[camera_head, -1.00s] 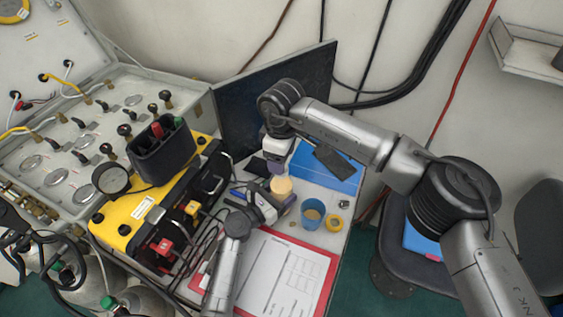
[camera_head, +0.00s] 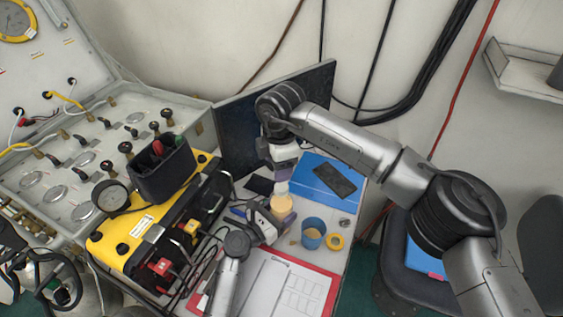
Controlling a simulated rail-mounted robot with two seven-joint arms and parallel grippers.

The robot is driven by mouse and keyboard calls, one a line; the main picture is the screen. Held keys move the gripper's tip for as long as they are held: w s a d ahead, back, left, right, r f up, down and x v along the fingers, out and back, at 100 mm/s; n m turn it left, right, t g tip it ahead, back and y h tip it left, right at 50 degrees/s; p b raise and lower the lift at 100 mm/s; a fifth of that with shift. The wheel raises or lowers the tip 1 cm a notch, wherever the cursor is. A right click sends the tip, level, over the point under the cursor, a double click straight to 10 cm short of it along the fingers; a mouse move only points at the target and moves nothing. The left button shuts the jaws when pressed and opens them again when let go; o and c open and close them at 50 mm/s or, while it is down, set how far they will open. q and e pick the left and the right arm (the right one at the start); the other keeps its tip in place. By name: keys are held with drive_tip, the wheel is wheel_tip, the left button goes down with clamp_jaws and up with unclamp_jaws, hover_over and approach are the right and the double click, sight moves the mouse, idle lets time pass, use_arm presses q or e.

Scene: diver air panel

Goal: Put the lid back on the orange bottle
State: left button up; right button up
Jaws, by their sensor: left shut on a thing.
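The orange bottle (camera_head: 281,206) stands upright on the table, showing pale orange. My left gripper (camera_head: 272,218) comes from the lower left and is shut on the bottle's side. My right gripper (camera_head: 283,174) hangs from above, pointing down just over the bottle. A small whitish piece (camera_head: 282,188), possibly the lid, shows between the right gripper and the bottle top. Whether the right fingers hold it, or it touches the bottle, I cannot tell.
A blue cup (camera_head: 313,232) and a yellow ring (camera_head: 334,241) stand right of the bottle. A dark phone (camera_head: 335,181) lies on a blue folder (camera_head: 309,172) behind. A red clipboard (camera_head: 318,308) is in front. The yellow-black unit (camera_head: 122,248) crowds the left.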

drive_tip(key=n, duration=0.6)
drive_tip(key=shift+r, duration=0.15)
drive_tip(key=n, duration=0.8)
drive_tip(key=shift+d+r, duration=0.1)
drive_tip(key=n, duration=1)
drive_tip(key=shift+d, duration=0.1)
drive_tip(key=n, duration=0.8)
drive_tip(key=shift+d, duration=0.1)
drive_tip(key=n, duration=0.6)
drive_tip(key=shift+h, duration=0.3)
drive_tip(key=n, duration=0.5)
drive_tip(key=shift+s+d+n, duration=0.1)
drive_tip(key=shift+n, duration=0.3)
drive_tip(key=n, duration=0.5)
drive_tip(key=shift+n, duration=0.4)
